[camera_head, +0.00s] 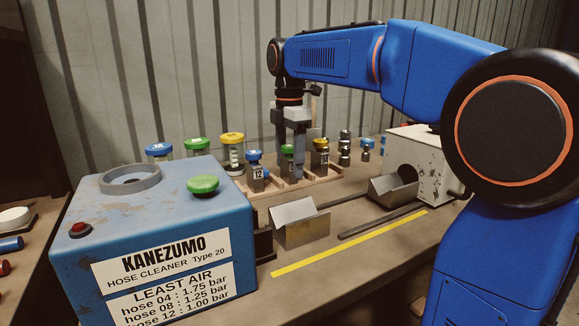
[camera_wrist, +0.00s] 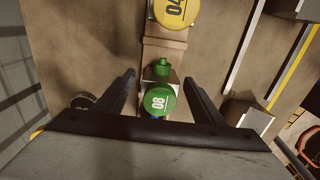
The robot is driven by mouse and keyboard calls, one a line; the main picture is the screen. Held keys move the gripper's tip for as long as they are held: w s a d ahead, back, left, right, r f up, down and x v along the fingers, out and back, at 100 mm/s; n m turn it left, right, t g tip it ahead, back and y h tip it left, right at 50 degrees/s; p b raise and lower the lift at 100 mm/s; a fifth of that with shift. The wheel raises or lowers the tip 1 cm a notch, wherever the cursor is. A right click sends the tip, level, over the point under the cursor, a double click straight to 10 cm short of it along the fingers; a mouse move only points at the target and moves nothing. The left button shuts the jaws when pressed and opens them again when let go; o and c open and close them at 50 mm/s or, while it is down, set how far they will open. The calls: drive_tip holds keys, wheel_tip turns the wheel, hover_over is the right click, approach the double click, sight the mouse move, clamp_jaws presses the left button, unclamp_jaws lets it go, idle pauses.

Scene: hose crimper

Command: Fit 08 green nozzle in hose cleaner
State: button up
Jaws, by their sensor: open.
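My gripper points down over this spot and is empty; contact with either finger cannot be made out. The blue hose cleaner (camera_head: 230,215), labelled KANEZUMO, stands at front left, with a grey ring (camera_head: 130,178) and a green cap (camera_head: 203,185) on top.
A blue nozzle with block 12 (camera_head: 258,172) and a yellow-topped nozzle (camera_head: 320,146) flank the green one closely. Jars with blue, green and yellow lids (camera_head: 232,138) stand behind. A metal trough (camera_head: 300,224) and a white machine (camera_head: 415,165) stand front and right.

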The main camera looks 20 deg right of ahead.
drive_tip(key=c, duration=1.2)
drive_tip(key=shift+r, duration=0.1)
